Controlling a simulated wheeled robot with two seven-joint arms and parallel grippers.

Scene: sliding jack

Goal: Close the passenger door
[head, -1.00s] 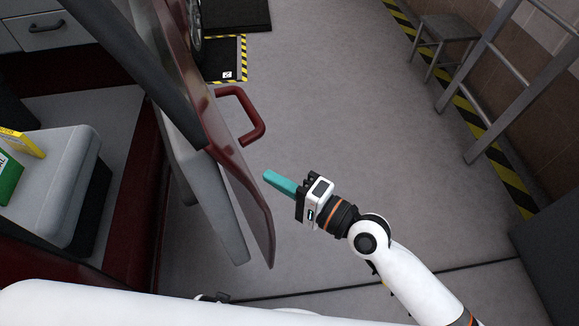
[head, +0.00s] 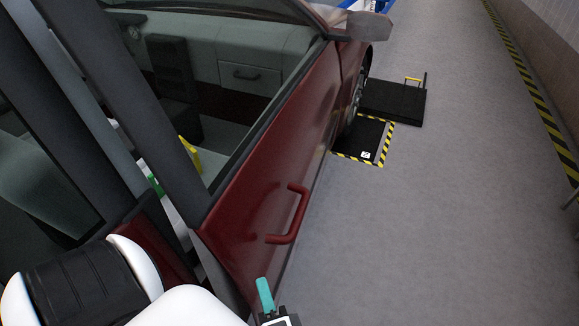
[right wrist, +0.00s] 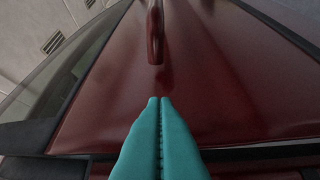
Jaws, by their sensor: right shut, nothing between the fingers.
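The dark red passenger door (head: 262,190) stands slightly ajar in the head view, with a narrow gap and grey inner trim showing at its rear edge. Its red bar handle (head: 298,215) is on the outer face. My right gripper (head: 262,282) has teal fingers, shut and empty, outside the door just below the handle. In the right wrist view the shut fingers (right wrist: 158,102) point at the red door panel (right wrist: 215,90), with the handle (right wrist: 155,35) ahead of them. I cannot tell whether the fingertips touch the panel. My left gripper is out of view.
A black platform (head: 395,103) and a black mat with yellow-black edging (head: 362,140) lie by the car's front wheel. The grey floor (head: 440,220) to the right is open. A yellow item (head: 190,155) shows inside the car.

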